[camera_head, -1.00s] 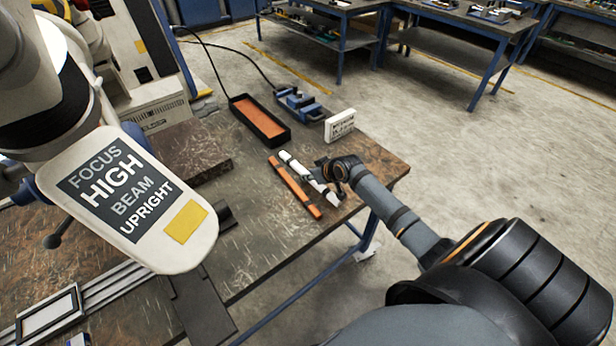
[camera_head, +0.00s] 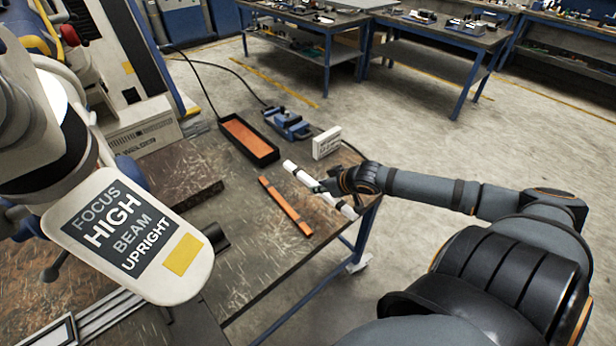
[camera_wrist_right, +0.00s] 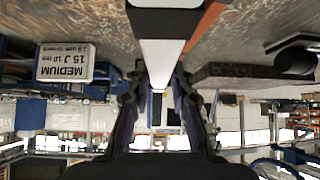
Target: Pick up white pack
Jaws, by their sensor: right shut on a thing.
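A small white pack (camera_head: 327,142) with dark printed lettering stands near the far right edge of the worktable. In the right wrist view the pack (camera_wrist_right: 65,62) shows at the left, outside my fingers, with "MEDIUM" on its face. My right gripper (camera_head: 325,186) is shut on a long white bar (camera_head: 303,176) with dark bands. In the right wrist view the bar (camera_wrist_right: 163,55) runs between the fingers of my right gripper (camera_wrist_right: 160,100). The pack is apart from the gripper, beyond it in the head view. My left gripper is not in view.
An orange strip (camera_head: 285,206) lies on the worktable (camera_head: 190,165) beside the bar. A black tray with an orange inside (camera_head: 248,138) and a blue vise-like tool (camera_head: 287,122) lie farther back. A large white labelled arm (camera_head: 125,235) hangs over the left side.

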